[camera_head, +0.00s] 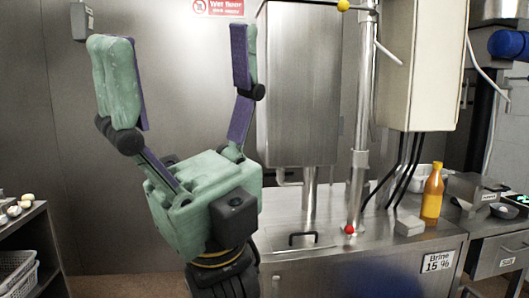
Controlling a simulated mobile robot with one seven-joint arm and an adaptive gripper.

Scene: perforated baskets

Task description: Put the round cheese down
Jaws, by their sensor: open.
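My gripper (180,55) is raised and wide open, its two green and purple fingers far apart. Nothing shows between the fingers; only the metal wall appears behind the gap. Several small pale roundish items (14,211) lie on a dark shelf unit (42,232) at the far left, well away from my gripper. They are too small to tell whether one is the round cheese. I cannot make out a round cheese for certain anywhere else.
White perforated baskets (18,280) sit lower in the shelf unit. Floor shows between shelf and counter.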

